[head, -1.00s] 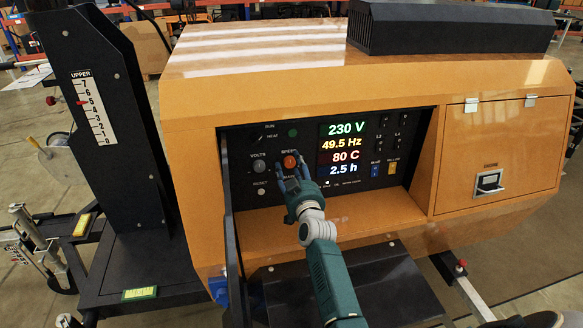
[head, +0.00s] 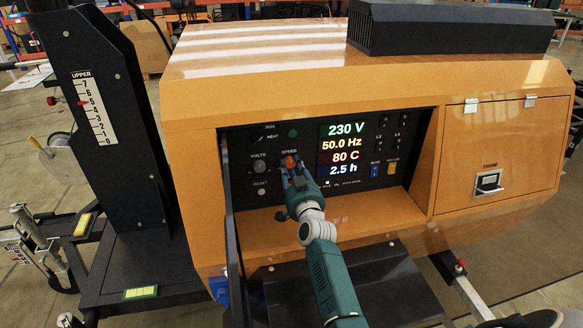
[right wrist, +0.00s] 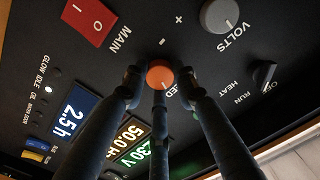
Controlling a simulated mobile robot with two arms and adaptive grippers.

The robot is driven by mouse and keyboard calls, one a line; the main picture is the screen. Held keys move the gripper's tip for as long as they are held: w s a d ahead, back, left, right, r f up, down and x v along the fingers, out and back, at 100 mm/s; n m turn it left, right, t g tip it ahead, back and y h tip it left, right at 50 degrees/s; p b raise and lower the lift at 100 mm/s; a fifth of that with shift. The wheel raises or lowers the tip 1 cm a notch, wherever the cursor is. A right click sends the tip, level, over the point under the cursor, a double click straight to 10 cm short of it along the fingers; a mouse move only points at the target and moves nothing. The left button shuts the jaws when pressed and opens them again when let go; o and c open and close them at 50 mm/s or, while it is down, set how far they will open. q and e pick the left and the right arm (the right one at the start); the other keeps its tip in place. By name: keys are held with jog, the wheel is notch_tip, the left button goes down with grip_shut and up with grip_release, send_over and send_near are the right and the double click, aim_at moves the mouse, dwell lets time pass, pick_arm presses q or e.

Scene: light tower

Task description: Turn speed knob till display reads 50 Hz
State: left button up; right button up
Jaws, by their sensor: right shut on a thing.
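The orange speed knob (head: 291,160) is on the black control panel, under the SPEED label. It also shows in the right wrist view (right wrist: 160,74), with the fingers around it. My right gripper (head: 293,171) is shut on the knob and partly hides it in the head view. The frequency line of the display (head: 343,143) reads 50.0 Hz in yellow. It stands between 230 V above and 80 C and 2.5 h below. In the right wrist view the display is upside down and partly hidden behind the fingers. My left gripper is not in view.
The grey volts knob (head: 260,166) is just left of the speed knob. A red main switch (right wrist: 90,20) and the off-run-heat selector (right wrist: 264,75) flank it in the wrist view. The panel sits in a recess of the orange housing (head: 190,190), with a black mast (head: 105,120) at left.

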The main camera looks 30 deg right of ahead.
jog(key=o, duration=1.2)
jog(key=shift+c, duration=0.2)
jog(key=v, duration=1.2)
